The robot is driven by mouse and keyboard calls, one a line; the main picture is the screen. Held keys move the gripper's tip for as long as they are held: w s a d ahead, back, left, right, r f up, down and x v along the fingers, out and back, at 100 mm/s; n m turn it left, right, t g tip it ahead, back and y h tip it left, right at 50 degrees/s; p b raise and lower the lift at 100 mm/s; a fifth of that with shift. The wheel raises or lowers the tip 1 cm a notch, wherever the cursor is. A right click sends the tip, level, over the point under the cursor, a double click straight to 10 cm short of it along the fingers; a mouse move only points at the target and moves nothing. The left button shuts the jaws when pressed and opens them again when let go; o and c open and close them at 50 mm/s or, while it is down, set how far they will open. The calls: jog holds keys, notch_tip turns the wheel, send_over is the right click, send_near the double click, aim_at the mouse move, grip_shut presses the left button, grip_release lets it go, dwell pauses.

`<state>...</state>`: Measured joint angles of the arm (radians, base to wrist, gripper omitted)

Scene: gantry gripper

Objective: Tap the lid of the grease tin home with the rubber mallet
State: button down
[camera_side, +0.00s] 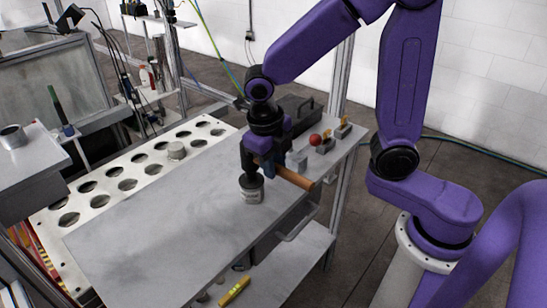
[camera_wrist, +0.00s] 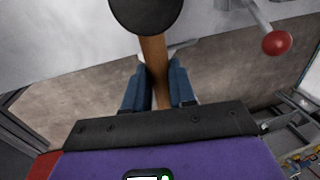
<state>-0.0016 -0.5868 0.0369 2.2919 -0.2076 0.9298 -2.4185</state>
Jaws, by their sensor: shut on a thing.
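My gripper (camera_side: 263,163) is shut on the wooden handle of the rubber mallet (camera_side: 293,176). In the wrist view the handle passes between the blue fingers of the gripper (camera_wrist: 159,82), and the round black mallet head (camera_wrist: 147,13) is at the top edge. In the side view the dark head is over the small grease tin (camera_side: 251,195), which stands upright on the grey worktop. I cannot tell whether head and lid touch, or how the lid sits. The tin does not show in the wrist view.
A yellow level (camera_side: 234,291) lies on the lower shelf.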

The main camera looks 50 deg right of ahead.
dwell(0.5)
jog(key=shift+f, duration=0.75)
jog(key=shift+r, duration=0.1)
jog(key=shift+r, duration=0.95)
jog(key=shift+r, duration=2.5)
jog(key=shift+w, duration=0.1)
